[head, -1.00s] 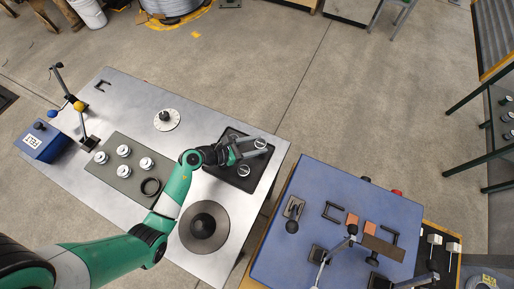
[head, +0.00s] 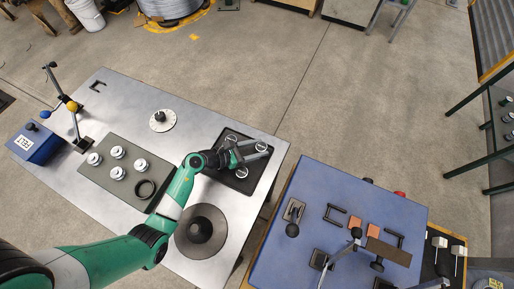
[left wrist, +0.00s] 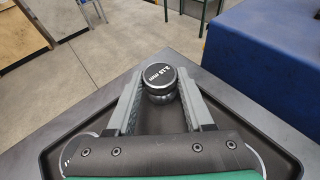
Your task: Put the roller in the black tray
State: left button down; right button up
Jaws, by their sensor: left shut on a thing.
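The black tray (head: 226,178) lies at the right end of the steel table. My left gripper (head: 267,149) is over it, with its fingers shut on a roller (head: 261,147). In the left wrist view this roller (left wrist: 159,80) has a black cap marked "3.10 mm" and stands upright between the fingertips, inside the tray's outline. Whether its base touches the tray floor is hard to tell. Two more rollers stand in the tray, one at the back (head: 232,138) and one at the front (head: 241,173). Their edges show on both sides in the left wrist view. My right gripper is not in view.
A dark round disc (head: 201,231) lies in front of the tray. A blue table (head: 325,180) with clamps and small parts stands to the right, across a gap.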

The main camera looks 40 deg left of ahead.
pick_arm(q)
jog(key=shift+c, duration=1.4)
grip_release()
jog(key=shift+s+f, duration=0.3)
jog(key=shift+f, duration=0.5)
jog(key=shift+s+a+r+p, duration=0.15)
jog(key=shift+s+r+p, duration=0.1)
jog(key=shift+r+p, duration=0.15)
jog(key=shift+s+a+r+p, duration=0.1)
jog(key=shift+s+r+p, duration=0.15)
jog(key=shift+r, duration=0.2)
jog(key=v, duration=0.3)
jog(key=p+v, duration=0.1)
jog(key=v, duration=0.3)
jog(key=p+v, duration=0.1)
jog(key=v, duration=0.3)
jog(key=shift+r, duration=0.35)
